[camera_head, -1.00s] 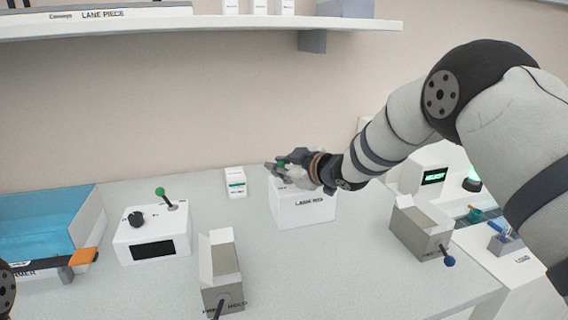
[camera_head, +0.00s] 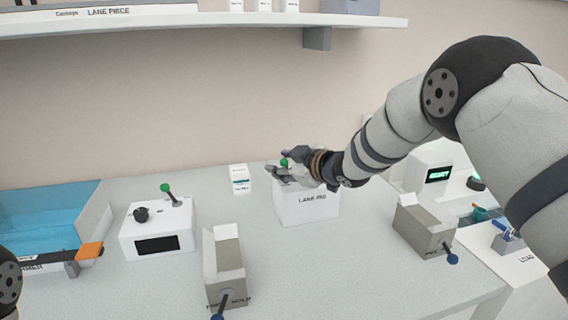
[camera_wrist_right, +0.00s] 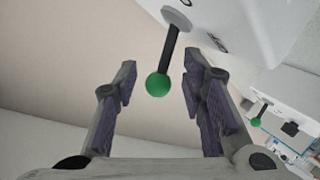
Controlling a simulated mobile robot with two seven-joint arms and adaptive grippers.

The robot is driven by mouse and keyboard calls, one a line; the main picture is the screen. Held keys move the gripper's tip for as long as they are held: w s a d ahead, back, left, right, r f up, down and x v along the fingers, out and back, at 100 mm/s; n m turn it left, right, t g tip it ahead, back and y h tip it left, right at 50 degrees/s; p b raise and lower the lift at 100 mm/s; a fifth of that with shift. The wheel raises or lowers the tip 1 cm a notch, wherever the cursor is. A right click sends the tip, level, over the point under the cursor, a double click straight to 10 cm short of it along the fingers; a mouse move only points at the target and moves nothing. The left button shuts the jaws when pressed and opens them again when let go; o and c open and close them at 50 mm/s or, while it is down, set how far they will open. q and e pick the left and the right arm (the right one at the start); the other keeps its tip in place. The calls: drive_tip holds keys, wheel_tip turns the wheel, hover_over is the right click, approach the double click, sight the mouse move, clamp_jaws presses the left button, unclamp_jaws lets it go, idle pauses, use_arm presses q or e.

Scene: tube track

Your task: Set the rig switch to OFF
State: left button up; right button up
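The white lane rig box (camera_head: 308,207) stands on the table at centre. Its switch, a dark lever with a green ball (camera_head: 284,163), is on top and partly covered by my right gripper (camera_head: 277,163). In the right wrist view, the green ball (camera_wrist_right: 157,85) and its lever (camera_wrist_right: 171,48) show between the two fingers of my right gripper (camera_wrist_right: 158,85). The fingers are open, one on each side, with gaps between them and the ball. Only a bit of my left arm shows at the left edge of the head view; its gripper is out of view.
A white box (camera_head: 158,230) with a black knob and another green-ball lever stands left. A small white carton (camera_head: 240,179) is behind. Grey holders (camera_head: 224,272) (camera_head: 423,228) stand in front and right. A blue bin (camera_head: 50,222) is far left. A shelf (camera_head: 200,24) hangs above.

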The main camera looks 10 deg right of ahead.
drive_tip(key=v, duration=1.2)
